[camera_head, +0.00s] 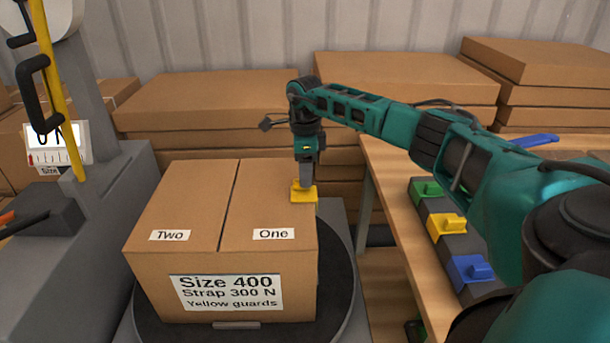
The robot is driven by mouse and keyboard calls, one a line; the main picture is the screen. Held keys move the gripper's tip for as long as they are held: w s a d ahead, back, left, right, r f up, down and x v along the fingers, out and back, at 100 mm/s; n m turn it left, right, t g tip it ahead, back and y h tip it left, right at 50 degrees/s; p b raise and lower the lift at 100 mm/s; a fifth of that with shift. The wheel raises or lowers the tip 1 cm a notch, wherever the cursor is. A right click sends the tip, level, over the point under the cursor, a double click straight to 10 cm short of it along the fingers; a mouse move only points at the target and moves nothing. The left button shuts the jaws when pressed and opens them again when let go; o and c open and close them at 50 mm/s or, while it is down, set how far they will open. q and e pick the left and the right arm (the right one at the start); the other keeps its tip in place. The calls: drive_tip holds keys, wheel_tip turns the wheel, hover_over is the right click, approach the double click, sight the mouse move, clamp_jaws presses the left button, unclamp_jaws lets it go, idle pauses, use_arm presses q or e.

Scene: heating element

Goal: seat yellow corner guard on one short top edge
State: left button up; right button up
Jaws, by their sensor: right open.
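A cardboard box (185,205) stands on a dark round turntable (338,275). Its top carries the labels "Two" and "One", and its front label reads "Size 400, Strap 300 N, Yellow guards". A yellow corner guard (304,194) sits at the box's right short top edge, beside the "One" half. My right gripper (304,184) is directly above the guard, pointing down, its fingers at the guard's raised tab. The fingers overlap in this view, so the gap between them is hard to see. My left gripper is not in view.
A wooden bench (385,190) at right holds a rack with a green guard (427,189), a yellow guard (447,226) and a blue guard (470,270). Stacked flat cardboard (210,100) fills the back. A grey strapping machine (95,220) stands at left.

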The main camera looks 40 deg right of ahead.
wheel_tip(320, 180, up, 11)
drive_tip(key=shift+r, duration=0.15)
idle(0.6)
